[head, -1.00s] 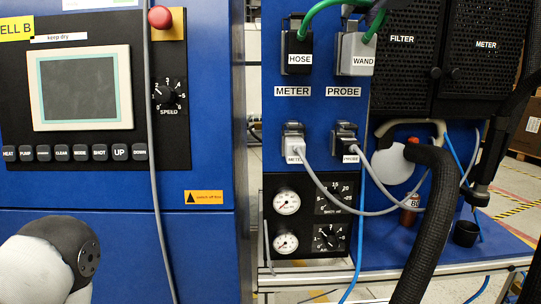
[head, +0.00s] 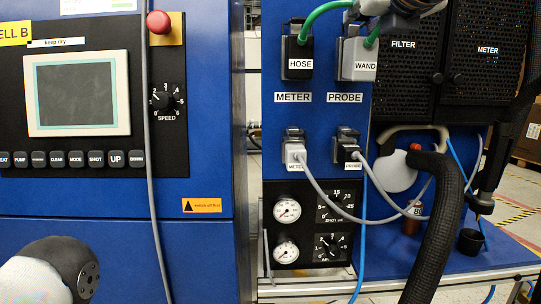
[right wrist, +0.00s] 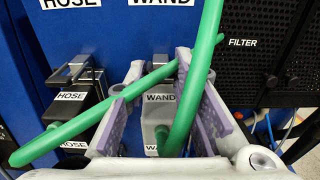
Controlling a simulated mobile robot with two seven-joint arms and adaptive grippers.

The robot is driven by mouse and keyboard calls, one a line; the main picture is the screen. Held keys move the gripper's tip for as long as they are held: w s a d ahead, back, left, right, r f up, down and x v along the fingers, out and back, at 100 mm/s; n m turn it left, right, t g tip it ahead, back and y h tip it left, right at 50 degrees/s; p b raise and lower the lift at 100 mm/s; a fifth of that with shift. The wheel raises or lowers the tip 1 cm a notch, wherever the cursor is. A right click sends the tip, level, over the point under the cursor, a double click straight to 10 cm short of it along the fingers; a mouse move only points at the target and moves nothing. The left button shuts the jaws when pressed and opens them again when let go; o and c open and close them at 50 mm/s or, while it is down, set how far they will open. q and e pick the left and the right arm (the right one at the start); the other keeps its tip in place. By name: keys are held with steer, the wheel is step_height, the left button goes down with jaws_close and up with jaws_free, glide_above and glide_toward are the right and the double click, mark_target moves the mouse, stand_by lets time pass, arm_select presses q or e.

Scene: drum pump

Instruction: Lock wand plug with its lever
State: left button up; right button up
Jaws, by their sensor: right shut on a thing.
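The grey wand plug (head: 357,60), labelled WAND, sits in its socket at the top of the blue panel, with a green cable rising from it. It also shows in the right wrist view (right wrist: 157,122). My right gripper (right wrist: 161,72) has its purple-padded fingers on both sides of the plug and is shut on it. The green cable crosses in front of the fingers. In the head view only part of this gripper (head: 385,7) shows, at the top edge. The wand plug's lever is mostly hidden, and I cannot tell its position. My left gripper is out of view.
The dark hose plug (head: 299,50) with its own green cable is close on the left. The meter plug (head: 294,152) and probe plug (head: 348,152) sit lower. The black mesh filter door (head: 405,80) is close on the right.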

steer(key=shift+d+f, duration=0.1)
steer(key=shift+w+f, duration=0.15)
steer(key=shift+f, duration=0.1)
steer(key=shift+f+t, duration=0.1)
steer(key=shift+t, duration=0.2)
